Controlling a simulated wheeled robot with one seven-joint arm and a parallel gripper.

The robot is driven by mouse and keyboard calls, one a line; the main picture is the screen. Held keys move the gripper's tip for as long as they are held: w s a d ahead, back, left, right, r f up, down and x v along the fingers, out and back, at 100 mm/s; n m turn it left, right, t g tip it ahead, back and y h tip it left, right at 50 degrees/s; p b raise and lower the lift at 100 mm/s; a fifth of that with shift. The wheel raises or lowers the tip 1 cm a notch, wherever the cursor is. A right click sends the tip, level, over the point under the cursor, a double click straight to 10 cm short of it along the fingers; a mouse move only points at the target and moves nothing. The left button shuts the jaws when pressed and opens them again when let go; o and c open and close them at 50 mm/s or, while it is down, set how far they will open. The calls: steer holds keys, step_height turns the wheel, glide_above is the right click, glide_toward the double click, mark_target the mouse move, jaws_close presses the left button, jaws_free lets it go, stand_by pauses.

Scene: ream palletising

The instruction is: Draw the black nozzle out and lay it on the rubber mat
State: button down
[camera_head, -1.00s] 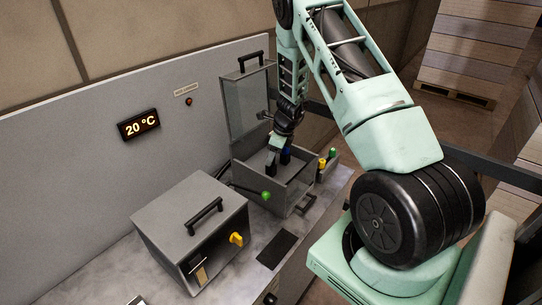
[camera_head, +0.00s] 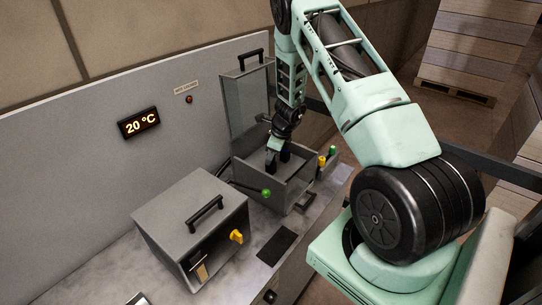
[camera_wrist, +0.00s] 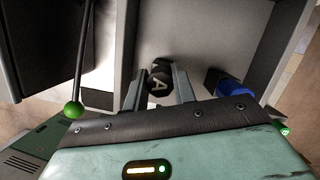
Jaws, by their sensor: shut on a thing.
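The black nozzle (camera_wrist: 160,72), a round black piece with a pale letter A on it, is between my fingertips in the wrist view. My gripper (camera_wrist: 155,82) is shut on it, inside an open grey box; the gripper also shows in the head view (camera_head: 277,160). The nozzle is hidden behind the fingers in the head view. A blue round piece (camera_wrist: 236,82) stands beside the right finger, inside the same box. A small black rectangle, which looks like the rubber mat (camera_head: 277,247), lies bare on the bench in front of the box.
The open box (camera_head: 286,194) has a raised lid (camera_head: 247,106) behind and a green-knobbed lever (camera_head: 265,193) at its left. A closed grey box (camera_head: 175,220) with a yellow knob stands left of the mat. Yellow and green pieces (camera_head: 327,158) stand to the right.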

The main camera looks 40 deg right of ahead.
steer(key=shift+r+p, duration=2.25)
steer(key=shift+r, duration=0.6)
step_height(320, 180, up, 4)
steer(key=p, duration=0.3)
